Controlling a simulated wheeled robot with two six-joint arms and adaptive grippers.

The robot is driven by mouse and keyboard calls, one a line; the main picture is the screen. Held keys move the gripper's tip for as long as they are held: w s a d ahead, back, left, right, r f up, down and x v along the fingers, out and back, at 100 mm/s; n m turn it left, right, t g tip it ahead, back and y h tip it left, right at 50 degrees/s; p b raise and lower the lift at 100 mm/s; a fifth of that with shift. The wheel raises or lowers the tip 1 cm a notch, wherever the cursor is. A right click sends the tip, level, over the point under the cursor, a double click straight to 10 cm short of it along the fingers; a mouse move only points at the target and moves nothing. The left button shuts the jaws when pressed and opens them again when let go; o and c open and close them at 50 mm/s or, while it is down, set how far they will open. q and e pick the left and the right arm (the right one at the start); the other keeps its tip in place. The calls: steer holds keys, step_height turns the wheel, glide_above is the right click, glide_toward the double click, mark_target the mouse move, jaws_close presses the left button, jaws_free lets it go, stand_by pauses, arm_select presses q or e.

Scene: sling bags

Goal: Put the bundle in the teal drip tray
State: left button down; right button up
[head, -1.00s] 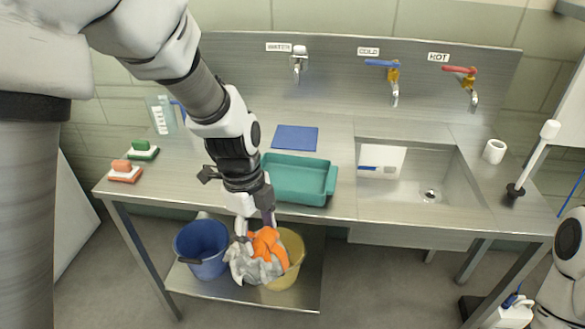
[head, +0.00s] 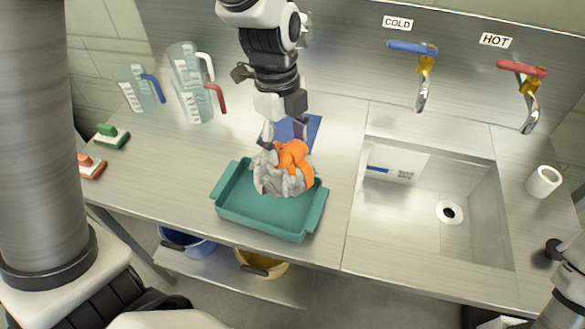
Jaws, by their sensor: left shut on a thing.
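The bundle (head: 278,171) is a crumpled grey and orange cloth. It is over the back part of the teal drip tray (head: 262,228), which stands on the steel counter left of the sink. I cannot tell whether the bundle touches the tray floor. My left gripper (head: 284,142) points down from above and is shut on the bundle's top. My right gripper is not clearly in view; part of my right arm shows at the lower right edge.
A blue cloth (head: 312,128) lies behind the tray. The sink (head: 425,205) is at the right, with a white card and taps. Blue and yellow buckets (head: 262,262) sit on the shelf below.

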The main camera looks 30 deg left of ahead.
mark_target(280, 168)
arm_select(q)
steer(key=shift+w+f, duration=0.3)
steer(key=shift+f, duration=0.3)
steer(key=s+f, duration=0.1)
steer(key=f, duration=0.1)
steer(key=s+f, duration=0.1)
steer(key=f, duration=0.1)
steer(key=shift+s, duration=0.4)
steer(key=f, duration=0.2)
steer(key=w+f, duration=0.1)
steer(key=f, duration=0.1)
steer(key=shift+w+f+p, duration=0.1)
steer(key=shift+w+p, duration=0.1)
steer(key=shift+p, duration=0.1)
steer(key=shift+s, duration=0.35)
steer(key=shift+f, duration=0.1)
steer(key=shift+c, duration=1.1)
jaws_free()
steer(key=shift+w, duration=0.2)
arm_select(e)
steer(key=shift+s+r, duration=0.3)
arm_select(q)
steer(key=shift+s, duration=0.1)
arm_select(e)
steer(key=shift+s+r, duration=0.1)
